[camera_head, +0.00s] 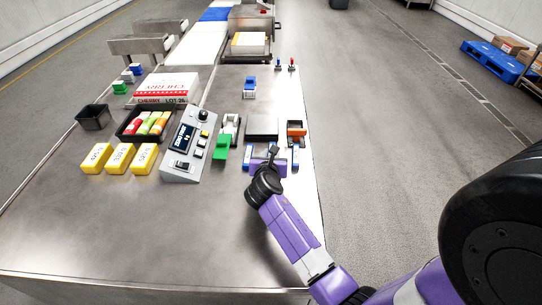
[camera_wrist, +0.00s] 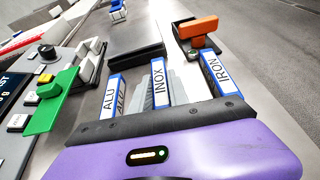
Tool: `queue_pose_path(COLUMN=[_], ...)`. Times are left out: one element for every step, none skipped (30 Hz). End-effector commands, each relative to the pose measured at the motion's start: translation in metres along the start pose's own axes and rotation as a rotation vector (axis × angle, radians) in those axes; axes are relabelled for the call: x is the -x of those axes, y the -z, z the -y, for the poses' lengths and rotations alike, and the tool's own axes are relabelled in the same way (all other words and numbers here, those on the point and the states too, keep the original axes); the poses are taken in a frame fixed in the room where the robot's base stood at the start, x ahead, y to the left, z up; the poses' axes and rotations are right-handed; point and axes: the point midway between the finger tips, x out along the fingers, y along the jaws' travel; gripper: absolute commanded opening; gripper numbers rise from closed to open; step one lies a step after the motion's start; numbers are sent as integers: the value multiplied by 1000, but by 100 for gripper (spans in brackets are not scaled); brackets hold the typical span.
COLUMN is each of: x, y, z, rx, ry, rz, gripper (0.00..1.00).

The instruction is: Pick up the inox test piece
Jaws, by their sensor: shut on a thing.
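The inox test piece (camera_wrist: 159,84) is a blue-edged white block labelled INOX in the middle of the wrist view. The grey fingers of my gripper (camera_wrist: 160,95) are shut on it, one on each side. The similar ALU piece (camera_wrist: 112,97) is to its left and the IRON piece (camera_wrist: 216,74) to its right, both outside the fingers. In the head view my purple gripper (camera_head: 270,160) is between the ALU piece (camera_head: 248,156) and the IRON piece (camera_head: 295,156), and mostly hides the inox piece. I cannot tell whether the inox piece is clear of its support.
A control box (camera_head: 187,148) and a green-handled device (camera_head: 222,147) stand to the left. An orange-topped device (camera_head: 296,130) and a dark-edged plate (camera_head: 262,127) are just beyond the pieces. Yellow blocks (camera_head: 119,158) stand far left. The table's front (camera_head: 150,230) is clear.

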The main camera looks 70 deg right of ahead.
Motion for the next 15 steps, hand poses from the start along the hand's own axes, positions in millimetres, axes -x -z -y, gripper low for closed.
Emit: queue_pose_path(x=[2, 3, 5, 7, 9, 12, 15, 18, 22, 25, 28, 33, 36, 39, 44], y=[-6, -9, -14, -19, -24, -31, -38, -44, -54, -61, -69, -80, -88, -96, -106], z=[0, 0, 0, -1, 0, -1, -1, -1, -2, -1, -1, -1, -2, -2, -2], rx=[-3, -3, -3, -3, -3, -3, -5, -3, -4, -4, -5, -5, -4, -5, -5], ry=[-1, -1, -2, -2, -2, -2, -4, -3, -4, -3, -3, -3, -4, -4, -4], rz=[2, 2, 3, 4, 4, 4, 5, 5, 6, 5, 6, 6, 6, 7, 6], gripper=[0, 0, 0, 0, 0, 0, 0, 0, 0, 0, 0, 0, 0, 0, 0])
